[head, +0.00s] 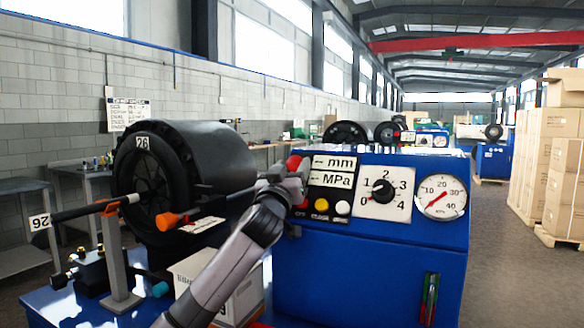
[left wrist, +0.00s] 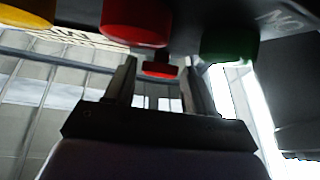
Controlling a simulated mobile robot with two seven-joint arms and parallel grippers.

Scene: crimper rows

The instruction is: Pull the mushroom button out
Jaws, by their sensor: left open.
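The red mushroom button (head: 293,162) is at the upper left of the blue machine's control panel, partly hidden by my left gripper. My left gripper (head: 288,182) is open just below it, close to the panel. In the left wrist view a small red cap (left wrist: 160,69), which looks like the mushroom button, shows between the tips of my left gripper (left wrist: 158,75). I cannot tell whether the fingers touch it. A larger red button (left wrist: 136,22) is nearer the camera, between a yellow button (left wrist: 27,12) and a green button (left wrist: 230,45). My right gripper is not in view.
The blue cabinet (head: 370,270) carries a dial (head: 382,189), a gauge (head: 440,196), and yellow (head: 320,205) and white (head: 342,208) buttons. A black drum (head: 205,155) and orange-handled lever (head: 170,220) stand to the left. A white box (head: 240,298) lies under my left arm.

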